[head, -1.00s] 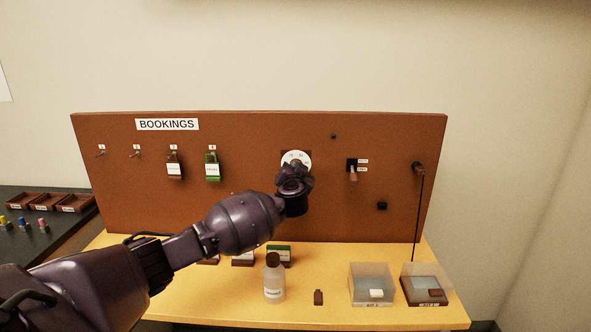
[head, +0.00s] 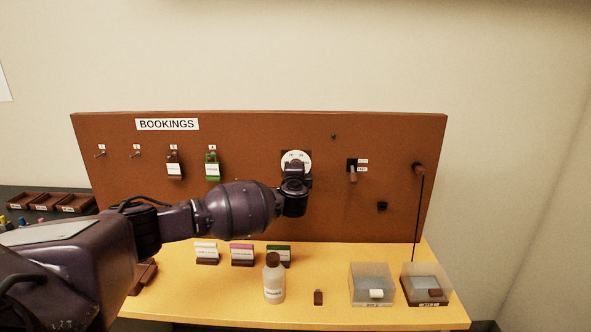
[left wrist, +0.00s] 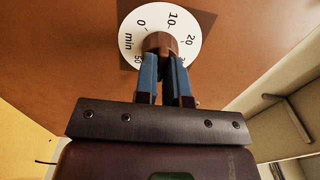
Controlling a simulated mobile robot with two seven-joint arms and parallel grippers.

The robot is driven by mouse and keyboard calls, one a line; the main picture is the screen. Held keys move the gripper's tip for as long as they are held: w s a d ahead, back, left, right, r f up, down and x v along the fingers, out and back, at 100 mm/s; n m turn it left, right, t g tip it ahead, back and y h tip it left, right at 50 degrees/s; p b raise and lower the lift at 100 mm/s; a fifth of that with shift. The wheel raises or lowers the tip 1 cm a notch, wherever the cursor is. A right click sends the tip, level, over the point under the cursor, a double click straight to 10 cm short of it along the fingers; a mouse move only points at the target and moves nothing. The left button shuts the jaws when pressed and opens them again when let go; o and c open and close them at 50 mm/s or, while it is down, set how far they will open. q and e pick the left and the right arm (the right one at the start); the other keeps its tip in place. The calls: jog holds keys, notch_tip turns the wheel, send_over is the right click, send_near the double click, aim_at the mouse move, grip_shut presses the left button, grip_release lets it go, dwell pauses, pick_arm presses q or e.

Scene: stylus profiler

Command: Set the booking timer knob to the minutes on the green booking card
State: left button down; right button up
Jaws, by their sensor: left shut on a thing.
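The booking timer is a white dial (head: 297,156) on the brown board; in the left wrist view the dial (left wrist: 188,22) shows 0, 10, 20, 50 and "min". Its brown knob (left wrist: 160,42) is at the dial's middle, between the blue fingers of my left gripper (left wrist: 163,58), which is shut on it. In the head view my left gripper (head: 296,170) covers the knob and the lower dial. I cannot make out a pointer mark. The green booking card (head: 212,167) hangs on the hook labelled 4; its writing is too small to read. My right gripper is not in view.
A brown tag (head: 174,165) hangs left of the green card. A switch (head: 353,170) and a rod on a cord (head: 418,185) are right of the dial. On the table stand several card holders, a bottle (head: 273,280) and two clear boxes (head: 372,283).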

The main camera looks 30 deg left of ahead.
pick_arm(q)
jog(key=c, duration=1.4)
grip_release()
jog(key=n, duration=1.2)
jog(key=shift+n, duration=0.4)
grip_shut()
